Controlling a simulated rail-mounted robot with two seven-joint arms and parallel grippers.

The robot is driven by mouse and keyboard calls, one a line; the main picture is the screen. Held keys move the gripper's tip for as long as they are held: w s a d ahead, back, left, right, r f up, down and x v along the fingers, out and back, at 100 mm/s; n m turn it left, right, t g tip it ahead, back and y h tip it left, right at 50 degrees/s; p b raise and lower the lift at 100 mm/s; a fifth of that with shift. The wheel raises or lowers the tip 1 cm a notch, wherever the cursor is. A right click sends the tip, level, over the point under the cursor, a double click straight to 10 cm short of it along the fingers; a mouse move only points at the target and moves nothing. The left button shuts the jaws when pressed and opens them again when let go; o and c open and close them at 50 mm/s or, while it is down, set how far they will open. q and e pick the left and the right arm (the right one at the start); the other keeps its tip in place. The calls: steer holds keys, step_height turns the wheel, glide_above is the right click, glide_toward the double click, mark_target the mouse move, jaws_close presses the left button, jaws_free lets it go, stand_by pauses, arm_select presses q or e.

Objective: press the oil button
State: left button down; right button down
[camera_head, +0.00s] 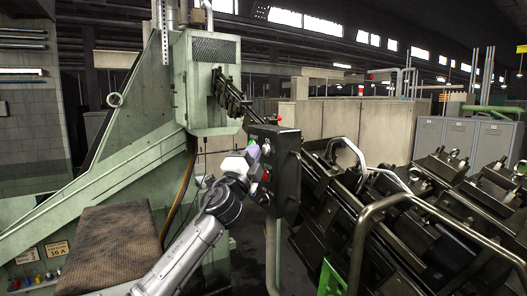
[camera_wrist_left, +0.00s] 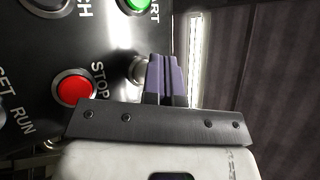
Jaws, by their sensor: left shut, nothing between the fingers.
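The black control panel (camera_head: 289,160) stands upright at the centre of the head view, and its button face fills the upper left of the left wrist view (camera_wrist_left: 35,60). My left gripper (camera_head: 254,152) is at this face, with its purple fingers (camera_wrist_left: 165,78) shut and empty. A silver round button (camera_wrist_left: 138,70) is right beside the fingers, partly hidden by them; I cannot tell whether they touch. No oil label is readable. A red STOP button (camera_wrist_left: 73,88) and a green START button (camera_wrist_left: 138,4) flank that spot. My right gripper is not in view.
A bent metal handrail (camera_head: 372,215) and dark machine rails (camera_head: 330,205) lie right of the panel. A green machine frame (camera_head: 130,160) and a brown mat (camera_head: 105,245) are on the left. A selector marked SET and RUN is partly visible in the wrist view.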

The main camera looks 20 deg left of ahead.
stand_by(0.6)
arm_select(q)
steer(key=shift+w+d, duration=0.3)
steer(key=shift+w, duration=0.05)
steer(key=shift+s+a+r, duration=0.1)
steer(key=shift+s, duration=0.05)
stand_by(0.3)
steer(key=shift+s+a, duration=0.15)
steer(key=shift+s, duration=0.05)
